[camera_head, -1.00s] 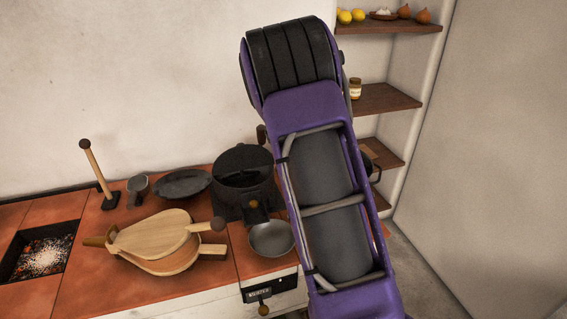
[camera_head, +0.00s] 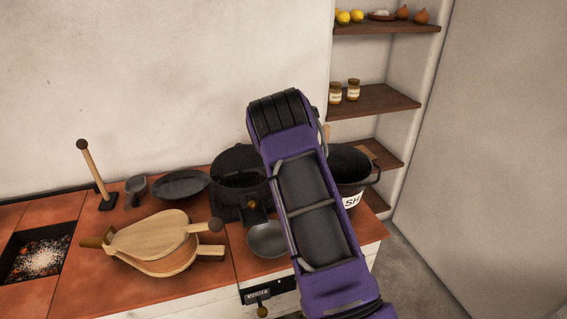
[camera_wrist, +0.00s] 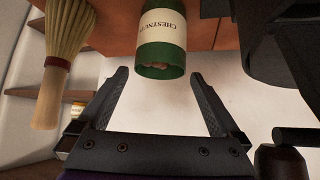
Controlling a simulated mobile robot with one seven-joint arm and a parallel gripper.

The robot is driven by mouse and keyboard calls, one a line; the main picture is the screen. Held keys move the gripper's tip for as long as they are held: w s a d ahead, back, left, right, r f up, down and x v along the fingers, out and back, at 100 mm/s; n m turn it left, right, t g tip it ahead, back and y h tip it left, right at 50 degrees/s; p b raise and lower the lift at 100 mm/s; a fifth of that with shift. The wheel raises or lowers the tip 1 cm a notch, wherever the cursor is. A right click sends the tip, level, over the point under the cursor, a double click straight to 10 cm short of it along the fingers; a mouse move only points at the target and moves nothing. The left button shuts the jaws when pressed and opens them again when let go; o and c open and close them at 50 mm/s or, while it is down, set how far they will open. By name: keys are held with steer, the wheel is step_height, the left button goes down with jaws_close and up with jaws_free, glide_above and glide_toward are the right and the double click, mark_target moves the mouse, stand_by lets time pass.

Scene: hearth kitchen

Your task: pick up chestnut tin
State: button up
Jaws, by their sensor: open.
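The chestnut tin (camera_wrist: 161,38) is a green can with a cream label reading "CHESTNU…" in the wrist view. It stands on the terracotta-coloured counter, top centre of that picture, its dark rim facing my gripper. My gripper (camera_wrist: 158,76) is open and empty. Its fingertips lie to either side of the tin's near end in the picture; I cannot tell how deep the tin sits between them. In the head view the tin and my gripper are hidden behind my purple arm.
A brush (camera_wrist: 62,55) lies left of the tin in the wrist view. In the head view, a labelled bucket (camera_head: 350,164) is right of my arm, and a black pot (camera_head: 232,168) and small pan (camera_head: 266,240) are left. Wooden bellows (camera_head: 160,240) lie on the counter. Shelves (camera_head: 375,102) stand behind.

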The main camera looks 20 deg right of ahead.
steer(key=x, duration=0.4)
steer(key=shift+f, duration=0.15)
jaws_close()
stand_by(0.4)
